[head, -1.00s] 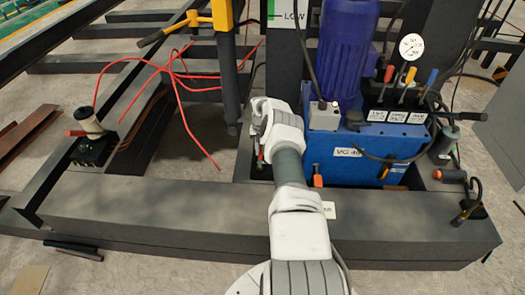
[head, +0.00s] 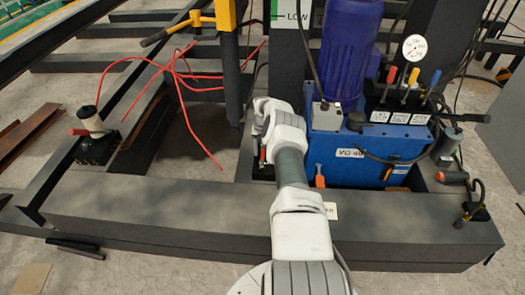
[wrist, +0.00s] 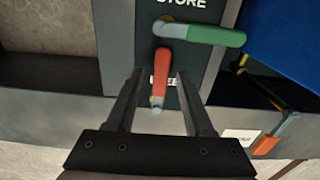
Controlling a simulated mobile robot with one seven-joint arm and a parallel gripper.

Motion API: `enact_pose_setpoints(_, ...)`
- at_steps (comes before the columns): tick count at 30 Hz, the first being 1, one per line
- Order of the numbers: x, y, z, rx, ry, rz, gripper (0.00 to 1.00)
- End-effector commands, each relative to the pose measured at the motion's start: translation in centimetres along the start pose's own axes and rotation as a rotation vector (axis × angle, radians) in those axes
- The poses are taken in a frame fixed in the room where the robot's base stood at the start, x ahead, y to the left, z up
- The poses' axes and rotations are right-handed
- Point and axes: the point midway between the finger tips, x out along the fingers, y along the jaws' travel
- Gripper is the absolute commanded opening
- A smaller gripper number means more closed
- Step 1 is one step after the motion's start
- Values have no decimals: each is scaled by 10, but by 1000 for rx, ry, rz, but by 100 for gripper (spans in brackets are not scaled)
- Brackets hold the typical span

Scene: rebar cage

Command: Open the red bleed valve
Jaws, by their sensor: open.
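The red bleed valve lever (wrist: 160,78) shows in the wrist view. My gripper (wrist: 159,80) is open, with one finger on each side of the red lever. I see gaps between the lever and both fingers; depth is hard to judge. In the head view my own arm hides the gripper and most of the panel.
A green-handled lever (wrist: 212,35) sits just above the red one, under "STORE" lettering. An orange handle (wrist: 267,145) is at lower right. The blue power unit (head: 345,150) stands close to the right of my arm. A dark beam (head: 150,215) runs in front.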

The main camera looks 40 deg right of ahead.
Motion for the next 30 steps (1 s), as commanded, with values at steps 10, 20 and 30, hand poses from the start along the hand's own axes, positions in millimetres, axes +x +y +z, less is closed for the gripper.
enact_pose_setpoints(10,-55,-1,1,1,-3,0,52)
enact_pose_setpoints(20,-134,0,1,0,-3,1,52)
enact_pose_setpoints(30,-173,0,0,0,-1,0,52)
